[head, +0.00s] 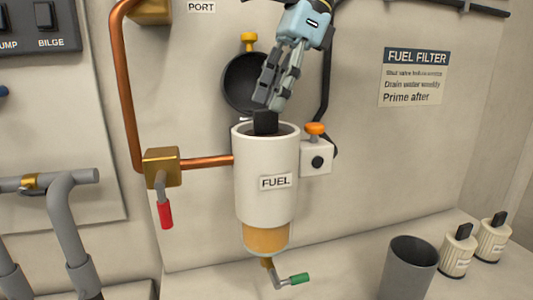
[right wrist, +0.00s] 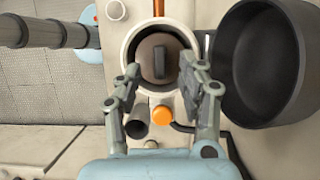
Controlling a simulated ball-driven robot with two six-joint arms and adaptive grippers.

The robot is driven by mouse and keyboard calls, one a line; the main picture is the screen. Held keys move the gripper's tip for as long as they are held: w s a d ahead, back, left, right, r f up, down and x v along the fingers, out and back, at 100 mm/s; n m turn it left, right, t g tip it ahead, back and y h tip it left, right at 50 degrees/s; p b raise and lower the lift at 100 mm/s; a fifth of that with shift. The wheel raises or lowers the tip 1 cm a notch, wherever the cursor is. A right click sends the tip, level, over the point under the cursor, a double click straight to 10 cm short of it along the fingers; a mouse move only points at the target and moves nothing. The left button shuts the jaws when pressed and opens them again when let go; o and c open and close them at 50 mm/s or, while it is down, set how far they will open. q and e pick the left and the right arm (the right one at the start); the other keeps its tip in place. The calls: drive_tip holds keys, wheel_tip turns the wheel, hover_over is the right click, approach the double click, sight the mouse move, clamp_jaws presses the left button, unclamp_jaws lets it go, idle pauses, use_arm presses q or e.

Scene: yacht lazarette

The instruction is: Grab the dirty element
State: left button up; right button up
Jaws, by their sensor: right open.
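The white fuel filter housing (head: 264,180), labelled FUEL, stands open at the top, with an amber bowl (head: 266,239) below. The element (right wrist: 146,48) sits inside it, brownish on top with a dark upright tab. In the head view the black tab (head: 265,121) sticks up above the rim; the rest is hidden by the housing wall. My right gripper (head: 270,100) is just above the tab, pointing down. In the right wrist view my right gripper (right wrist: 160,75) has its fingers spread apart, near the housing mouth and empty. My left gripper is not in view.
The round black lid (head: 240,85) is swung open behind the housing. A red-handled valve (head: 165,213) is at left, an orange knob (head: 315,128) at right, a green-handled drain (head: 293,279) below. A grey bin (head: 385,275) and two cream elements (head: 455,262) stand at lower right.

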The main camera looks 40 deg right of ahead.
drive_tip(key=shift+x, duration=1.3)
drive_tip(key=shift+r, duration=0.1)
clamp_jaws()
